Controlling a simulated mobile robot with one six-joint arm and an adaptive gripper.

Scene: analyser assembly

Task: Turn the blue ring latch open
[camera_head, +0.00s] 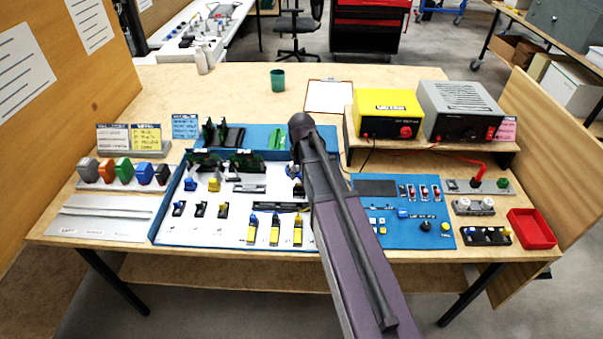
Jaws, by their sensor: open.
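A small round blue and white part (292,171) shows at the arm's left edge and is partly covered. It may be the blue ring latch, but it is too small to tell whether it is open or shut. Another small blue part (190,184) sits on the left of the board.
A blue control panel (374,187) lies right of my arm. A yellow power supply (388,112) and a grey one (462,110) stand on a shelf behind it. A red tray (531,229) is at the right. Coloured connectors (123,170) stand at the left.

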